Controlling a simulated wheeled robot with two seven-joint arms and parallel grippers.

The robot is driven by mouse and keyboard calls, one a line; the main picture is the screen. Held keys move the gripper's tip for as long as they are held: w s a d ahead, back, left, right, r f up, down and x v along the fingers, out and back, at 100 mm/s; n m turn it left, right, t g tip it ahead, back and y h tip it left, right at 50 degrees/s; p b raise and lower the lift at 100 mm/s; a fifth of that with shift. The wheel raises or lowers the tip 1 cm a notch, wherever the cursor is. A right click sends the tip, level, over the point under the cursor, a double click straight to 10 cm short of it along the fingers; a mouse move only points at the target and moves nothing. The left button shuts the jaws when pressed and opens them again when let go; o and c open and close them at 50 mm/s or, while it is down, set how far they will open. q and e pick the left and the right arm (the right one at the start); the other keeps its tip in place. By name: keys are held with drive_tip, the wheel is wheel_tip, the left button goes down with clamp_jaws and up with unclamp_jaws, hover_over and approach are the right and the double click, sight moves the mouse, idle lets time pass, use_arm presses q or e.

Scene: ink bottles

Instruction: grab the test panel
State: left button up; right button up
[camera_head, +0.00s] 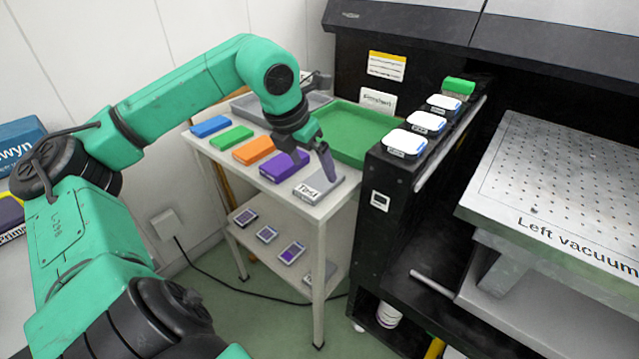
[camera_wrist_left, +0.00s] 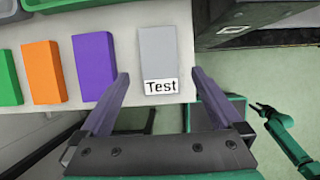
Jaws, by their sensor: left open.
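The test panel (camera_head: 322,183) is a grey block with a white "Test" label, lying on the front right corner of the small white table. In the left wrist view the test panel (camera_wrist_left: 158,52) lies between and ahead of the two fingers, with the label towards me. My left gripper (camera_head: 327,165) is over the panel in the head view, and one finger hides part of it. In the wrist view the left gripper (camera_wrist_left: 158,82) is open and empty, with a finger to each side of the panel.
Purple (camera_head: 284,166), orange (camera_head: 253,150), green (camera_head: 231,138) and blue (camera_head: 210,126) blocks lie in a row left of the panel. Behind are a green tray (camera_head: 345,133) and a grey tray (camera_head: 262,107). A black printer unit (camera_head: 395,175) stands close on the right.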

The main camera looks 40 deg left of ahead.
sight(319, 182)
use_arm(q)
drive_tip(key=x, duration=0.2)
drive_tip(key=shift+f, duration=0.3)
drive_tip(key=shift+p+x, duration=0.6)
drive_tip(key=shift+x, duration=0.4)
drive_tip(key=shift+w+a+f, duration=0.1)
drive_tip(key=shift+f, duration=0.15)
drive_tip(key=c, duration=1.3)
use_arm(e)
drive_tip(key=shift+s+d+f, duration=0.1)
drive_tip(key=shift+s+d, duration=0.05)
drive_tip(key=shift+s, duration=0.5)
drive_tip(key=shift+s+d, duration=0.15)
drive_tip(key=shift+s, duration=0.45)
use_arm(q)
drive_tip(key=shift+r, duration=0.1)
